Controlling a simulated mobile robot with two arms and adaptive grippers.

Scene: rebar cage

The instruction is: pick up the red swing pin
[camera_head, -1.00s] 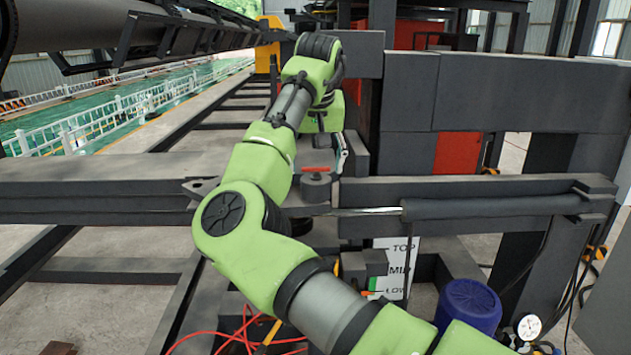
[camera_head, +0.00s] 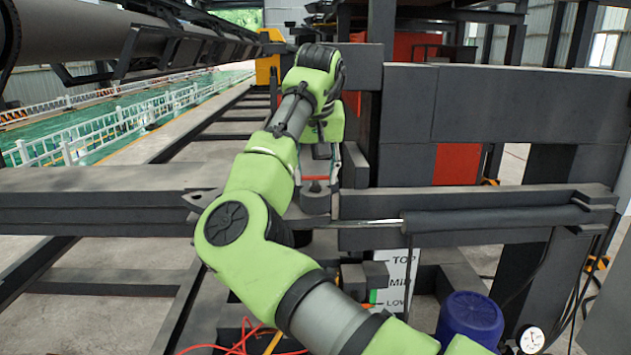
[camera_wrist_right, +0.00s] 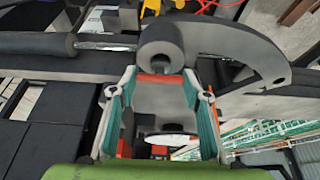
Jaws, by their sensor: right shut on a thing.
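The red swing pin (camera_head: 316,179) shows as a small red bar just above the dark round knuckle (camera_head: 315,200) at the end of the cylinder rod. In the right wrist view the red bar (camera_wrist_right: 160,80) spans the space between the fingers, beside the grey round knuckle (camera_wrist_right: 162,47). My right gripper (camera_head: 316,172) points down over the knuckle, with a finger at each end of the bar. In the wrist view my right gripper (camera_wrist_right: 159,82) is shut on the red bar. The pin's lower part is hidden. My left gripper is not in view.
A shiny rod and dark cylinder (camera_head: 490,215) run right from the knuckle. A long grey beam (camera_head: 90,205) lies to the left. A level sign (camera_head: 398,280), a blue motor (camera_head: 470,318), a gauge (camera_head: 531,339) and red cables (camera_head: 235,348) are below.

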